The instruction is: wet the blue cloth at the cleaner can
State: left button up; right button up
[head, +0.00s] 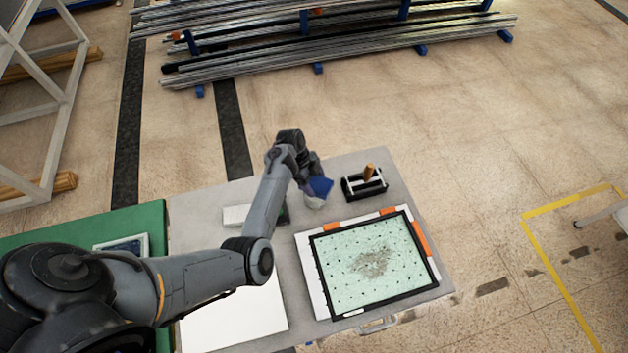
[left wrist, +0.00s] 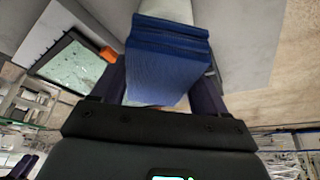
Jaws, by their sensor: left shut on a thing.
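My left gripper (head: 310,177) is shut on the folded blue cloth (head: 320,187) above the back part of the grey table. In the left wrist view the blue cloth (left wrist: 170,60) hangs in layers between the two dark fingers of my left gripper (left wrist: 163,85). A pale, whitish round thing (head: 314,203), probably the cleaner can, shows just below the cloth. It also shows in part in the left wrist view (left wrist: 165,10), beyond the cloth. The cloth hides much of it, and I cannot tell whether they touch. My right gripper is not in view.
A black-framed pale green panel (head: 350,272) with a grey patch lies at the table's front right, with orange clamps (head: 421,238) around it. A black holder with a wooden-handled tool (head: 368,174) stands right of the cloth. A white sheet (head: 235,318) lies front left.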

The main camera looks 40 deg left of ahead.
aim_at(314, 182)
pick_arm(q)
jog(key=shift+f+b, duration=0.3)
jog(key=shift+f, duration=0.25)
dwell(0.4)
dwell(0.6)
jog(key=shift+f, duration=0.15)
dwell(1.0)
jog(key=shift+p, duration=0.35)
notch_tip(314, 182, up, 4)
jog(key=p, duration=0.4)
notch_tip(314, 182, up, 3)
jog(key=p, duration=0.3)
jog(key=shift+p, duration=0.4)
